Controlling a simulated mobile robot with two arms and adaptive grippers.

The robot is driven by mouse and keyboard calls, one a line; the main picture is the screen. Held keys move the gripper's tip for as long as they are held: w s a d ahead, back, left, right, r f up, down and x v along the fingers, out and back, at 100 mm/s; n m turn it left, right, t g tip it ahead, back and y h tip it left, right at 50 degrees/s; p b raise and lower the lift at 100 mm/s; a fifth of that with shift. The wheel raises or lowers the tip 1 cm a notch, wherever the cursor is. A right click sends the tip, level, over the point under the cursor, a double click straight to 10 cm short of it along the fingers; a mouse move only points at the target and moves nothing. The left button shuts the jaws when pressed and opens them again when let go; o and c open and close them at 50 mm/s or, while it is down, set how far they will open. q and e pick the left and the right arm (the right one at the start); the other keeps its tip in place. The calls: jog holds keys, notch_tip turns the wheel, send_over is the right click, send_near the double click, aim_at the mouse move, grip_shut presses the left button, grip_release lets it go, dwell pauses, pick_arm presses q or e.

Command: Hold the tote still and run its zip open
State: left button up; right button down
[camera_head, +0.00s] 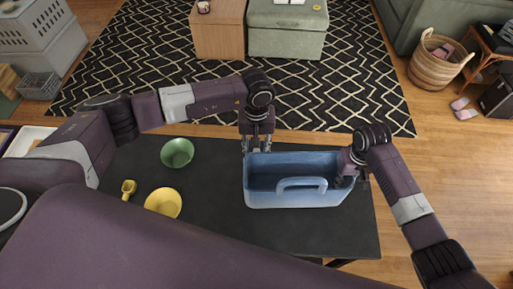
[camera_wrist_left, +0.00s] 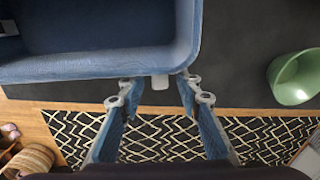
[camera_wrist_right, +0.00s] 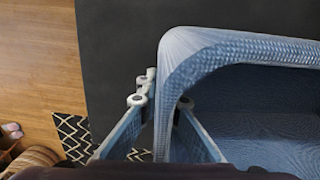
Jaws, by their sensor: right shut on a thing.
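The blue tote (camera_head: 298,200) stands upright on the dark table, open at the top, with a looped handle on its near side. My right gripper (camera_head: 347,179) is shut on the tote's right wall; in the right wrist view its fingers (camera_wrist_right: 160,100) are on either side of the wall (camera_wrist_right: 170,75). My left gripper (camera_head: 257,147) is at the tote's far left corner. In the left wrist view its fingers (camera_wrist_left: 160,92) are apart, with a small pale tab (camera_wrist_left: 160,82), perhaps the zip pull, between the tips beside the rim. I cannot make out the zip's line.
A green bowl (camera_head: 177,153), a yellow scoop (camera_head: 128,188) and a yellow plate (camera_head: 163,202) are on the table (camera_head: 215,215) left of the tote. The patterned rug (camera_head: 150,60) lies beyond the table. Bare table shows right of the tote.

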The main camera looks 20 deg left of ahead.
pick_arm(q)
grip_shut()
jog(key=shift+d, duration=0.1)
jog(key=w+d, duration=0.3)
jog(key=d, duration=0.5)
jog(key=w+d, duration=0.2)
jog(key=d, duration=0.7)
jog(key=shift+w+d, duration=0.3)
jog(key=shift+w, duration=0.1)
jog(key=shift+o, duration=0.7)
grip_release()
jog(key=shift+r, duration=0.2)
notch_tip(320, 180, up, 12)
jog(key=shift+f, duration=0.15)
